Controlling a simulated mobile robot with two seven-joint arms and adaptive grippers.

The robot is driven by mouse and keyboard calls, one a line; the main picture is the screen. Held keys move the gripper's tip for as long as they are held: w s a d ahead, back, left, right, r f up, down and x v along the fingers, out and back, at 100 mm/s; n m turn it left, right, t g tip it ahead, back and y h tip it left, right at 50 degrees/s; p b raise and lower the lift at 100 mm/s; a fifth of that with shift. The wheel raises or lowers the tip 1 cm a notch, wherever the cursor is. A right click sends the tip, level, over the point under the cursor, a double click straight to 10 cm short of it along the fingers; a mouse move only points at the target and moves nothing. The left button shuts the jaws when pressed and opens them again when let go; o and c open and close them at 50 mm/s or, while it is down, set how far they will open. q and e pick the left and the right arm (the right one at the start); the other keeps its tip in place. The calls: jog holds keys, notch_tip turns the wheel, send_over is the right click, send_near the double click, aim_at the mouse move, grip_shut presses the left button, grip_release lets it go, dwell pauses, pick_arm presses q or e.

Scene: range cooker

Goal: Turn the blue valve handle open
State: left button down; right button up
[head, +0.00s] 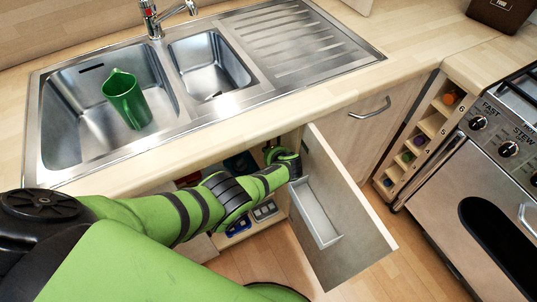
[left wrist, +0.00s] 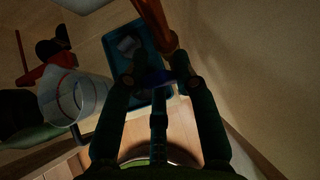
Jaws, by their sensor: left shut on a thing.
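My left arm reaches from the left into the open cupboard under the sink, and its gripper (head: 284,158) is just inside, near the open door. In the left wrist view the fingertips of the gripper (left wrist: 154,77) are closed around the small dark blue valve handle (left wrist: 153,76), beside a copper pipe (left wrist: 155,22). The handle is mostly hidden by the fingers and its turn angle cannot be made out. The head view does not show the handle clearly. My right gripper is in neither view.
The cupboard door (head: 345,215) stands open with a white rack (head: 317,212) on its inside, close to my gripper's right. A blue tray (left wrist: 128,45) and a clear container (left wrist: 72,98) show inside. A green jug (head: 125,98) stands in the sink above.

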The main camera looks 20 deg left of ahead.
pick_arm(q)
jog(key=shift+w+r, duration=0.15)
jog(key=shift+w, duration=0.05)
dwell(0.5)
jog(key=c, duration=0.9)
grip_release()
jog(key=shift+c, duration=0.2)
